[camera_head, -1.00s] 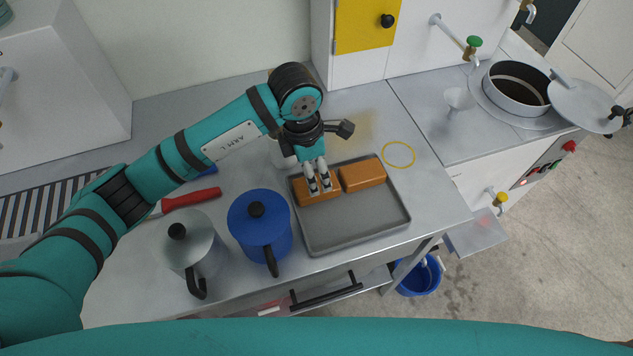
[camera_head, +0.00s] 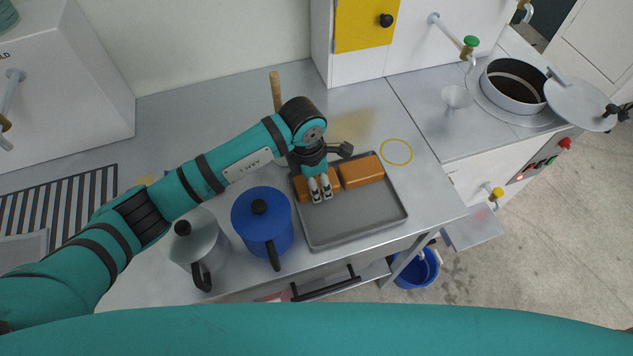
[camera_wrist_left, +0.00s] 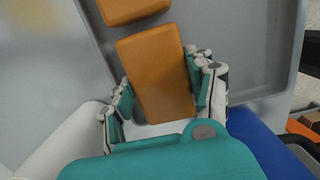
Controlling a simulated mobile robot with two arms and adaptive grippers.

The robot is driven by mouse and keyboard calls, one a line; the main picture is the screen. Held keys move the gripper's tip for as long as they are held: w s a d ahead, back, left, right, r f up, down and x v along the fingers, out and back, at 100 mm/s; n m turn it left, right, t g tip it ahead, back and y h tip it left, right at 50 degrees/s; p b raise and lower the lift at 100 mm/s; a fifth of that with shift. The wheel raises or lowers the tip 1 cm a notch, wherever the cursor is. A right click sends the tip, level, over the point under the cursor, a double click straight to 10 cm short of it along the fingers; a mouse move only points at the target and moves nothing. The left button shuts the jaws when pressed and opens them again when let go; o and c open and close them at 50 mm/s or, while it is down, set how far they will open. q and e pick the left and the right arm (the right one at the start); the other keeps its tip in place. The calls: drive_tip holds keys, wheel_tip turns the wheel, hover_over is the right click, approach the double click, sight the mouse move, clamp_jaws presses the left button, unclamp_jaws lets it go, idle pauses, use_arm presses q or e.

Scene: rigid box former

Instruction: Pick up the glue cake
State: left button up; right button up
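Two orange-brown glue cakes lie side by side at the back of a grey tray (camera_head: 352,222). My left gripper (camera_head: 320,188) is over the left glue cake (camera_head: 303,190) and partly hides it. In the left wrist view, the fingers (camera_wrist_left: 160,92) stand on both long sides of this glue cake (camera_wrist_left: 157,70) and look closed against it. I cannot tell whether it is raised off the tray. The right glue cake (camera_head: 362,171) is free and shows in part in the left wrist view (camera_wrist_left: 133,9). My right gripper is not in view.
A blue pot (camera_head: 262,222) and a metal pot (camera_head: 197,250) stand left of the tray. A wooden handle (camera_head: 275,92) rises behind my arm. A funnel (camera_head: 456,98) and an open pot (camera_head: 514,86) are at the right. The counter around the yellow ring (camera_head: 397,152) is clear.

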use_arm(q)
drive_tip(key=c, duration=0.7)
drive_tip(key=shift+r, duration=0.15)
wheel_tip(320, 180, up, 10)
drive_tip(key=b, duration=0.2)
drive_tip(key=shift+b, duration=0.4)
